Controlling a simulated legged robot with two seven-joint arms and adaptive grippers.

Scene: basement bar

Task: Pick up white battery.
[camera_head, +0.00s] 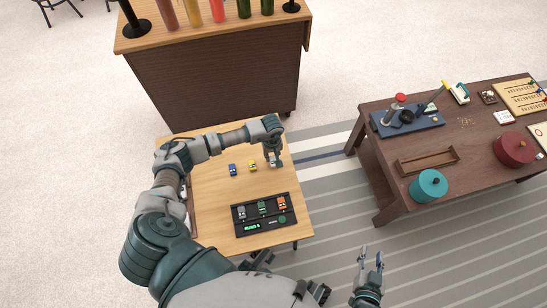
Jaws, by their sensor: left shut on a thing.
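My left gripper (273,162) reaches down over the right side of the small light wooden table (208,200). It is shut on a small pale thing at the tabletop, which looks like the white battery and is mostly hidden by the fingers. I cannot tell whether it is clear of the table. A yellow battery (252,165) and a blue battery (232,169) stand to the left of the gripper. My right gripper (371,260) is open and empty, above the striped rug, away from the table.
A black charger (238,223) with a green display and grey, green and orange batteries sits near the table's front. A wooden bar counter (215,75) with colourful bottles stands behind. A dark table (460,130) at the right holds a teal pot (428,186), a red pot (513,149) and a wooden tray (428,161).

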